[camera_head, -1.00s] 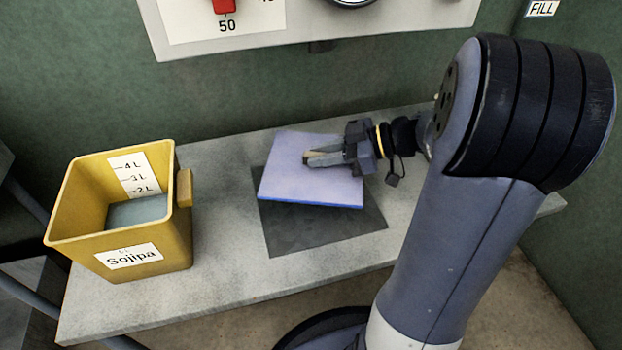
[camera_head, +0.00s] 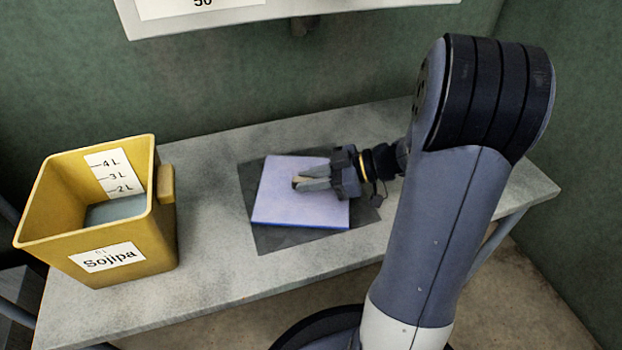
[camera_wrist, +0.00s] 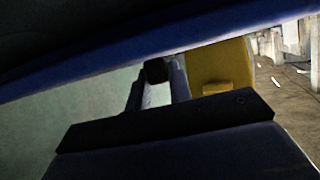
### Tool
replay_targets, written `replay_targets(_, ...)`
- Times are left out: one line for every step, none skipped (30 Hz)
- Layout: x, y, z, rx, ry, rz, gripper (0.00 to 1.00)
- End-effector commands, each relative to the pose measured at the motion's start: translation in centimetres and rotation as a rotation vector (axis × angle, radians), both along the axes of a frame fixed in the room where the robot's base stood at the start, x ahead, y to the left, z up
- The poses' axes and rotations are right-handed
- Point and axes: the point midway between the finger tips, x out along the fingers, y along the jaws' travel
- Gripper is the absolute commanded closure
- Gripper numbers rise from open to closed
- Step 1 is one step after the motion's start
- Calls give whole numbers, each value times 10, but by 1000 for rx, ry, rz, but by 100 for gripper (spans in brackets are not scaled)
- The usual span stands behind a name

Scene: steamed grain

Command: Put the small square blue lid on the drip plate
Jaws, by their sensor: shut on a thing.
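The square blue lid (camera_head: 280,204) is pale on top with a darker blue edge, and lies roughly level over the dark grey drip plate (camera_head: 274,240). Strips of the plate show around it at the left, front and right. I cannot tell whether the lid touches the plate. My gripper (camera_head: 298,184) comes in from the right, shut on the lid's small handle, which the fingers mostly hide. In the wrist view the lid's blue edge (camera_wrist: 135,68) crosses the upper part, above the fingers.
A yellow bucket (camera_head: 120,225) with a litre scale stands on the left of the grey bench (camera_head: 215,245); it also shows in the wrist view (camera_wrist: 228,88). A white wall panel (camera_head: 300,12) hangs above the back. The bench between bucket and plate is clear.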

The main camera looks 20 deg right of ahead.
Motion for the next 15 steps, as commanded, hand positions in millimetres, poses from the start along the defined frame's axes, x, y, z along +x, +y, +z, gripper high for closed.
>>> replay_targets(0,0,-2,0,-1,0,100)
replay_targets(0,0,-3,0,-1,0,100)
replay_targets(0,0,-4,0,-1,0,100)
replay_targets(0,0,-4,0,-1,0,100)
replay_targets(0,0,-5,0,-1,0,100)
replay_targets(0,0,-6,0,-1,0,100)
replay_targets(0,0,-6,0,-1,0,100)
replay_targets(0,0,-7,0,0,0,100)
replay_targets(0,0,-8,0,0,1,100)
replay_targets(0,0,-9,0,0,1,100)
replay_targets(0,0,-10,0,0,1,100)
replay_targets(-1,0,-11,0,2,1,100)
replay_targets(-1,0,-12,0,2,1,100)
replay_targets(-1,0,-13,0,3,1,100)
replay_targets(-1,0,-15,1,4,2,100)
